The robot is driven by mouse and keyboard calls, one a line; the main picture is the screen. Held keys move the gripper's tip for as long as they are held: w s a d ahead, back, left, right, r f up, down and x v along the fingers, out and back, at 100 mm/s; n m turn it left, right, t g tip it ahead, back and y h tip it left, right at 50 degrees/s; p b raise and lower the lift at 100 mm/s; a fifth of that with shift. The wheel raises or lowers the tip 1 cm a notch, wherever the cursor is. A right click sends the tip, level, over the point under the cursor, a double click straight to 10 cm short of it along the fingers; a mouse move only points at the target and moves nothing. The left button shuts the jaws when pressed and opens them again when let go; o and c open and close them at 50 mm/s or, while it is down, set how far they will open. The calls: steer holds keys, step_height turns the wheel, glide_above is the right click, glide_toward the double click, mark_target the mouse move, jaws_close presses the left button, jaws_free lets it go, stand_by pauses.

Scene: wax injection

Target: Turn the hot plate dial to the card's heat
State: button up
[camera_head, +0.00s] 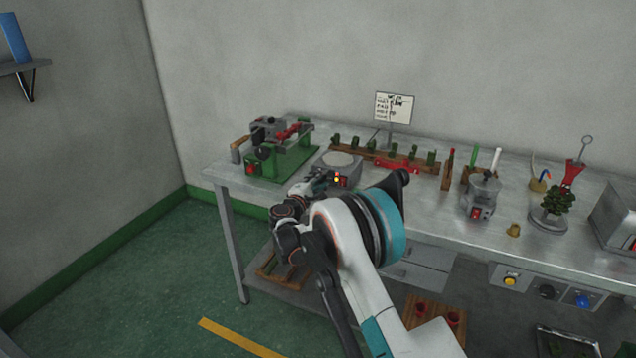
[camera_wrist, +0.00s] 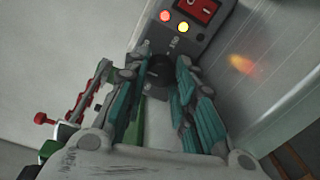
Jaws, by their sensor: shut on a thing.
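The hot plate (camera_head: 341,163) stands on the metal bench, a grey box with a pale round top. In the wrist view its front panel (camera_wrist: 199,37) shows a red switch, a red light, a yellow light and a black dial (camera_wrist: 160,70). My gripper (camera_wrist: 163,78) is at the panel, its teal-padded fingers on either side of the dial and shut on it. In the head view my gripper (camera_head: 318,181) is at the hot plate's front, partly hidden by my arm.
A green-based machine (camera_head: 283,163) stands close left of the hot plate. A wooden rack (camera_head: 350,150) with green pieces is behind it. A grey pot (camera_head: 481,197), a small tree-like piece (camera_head: 556,203) and tools stand to the right. Open floor lies in front at left.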

steer(key=m, duration=0.6)
jaws_close()
steer(key=shift+m, duration=0.3)
steer(key=o, duration=1.1)
jaws_free()
steer(key=shift+s, duration=0.1)
steer(key=shift+c, duration=0.2)
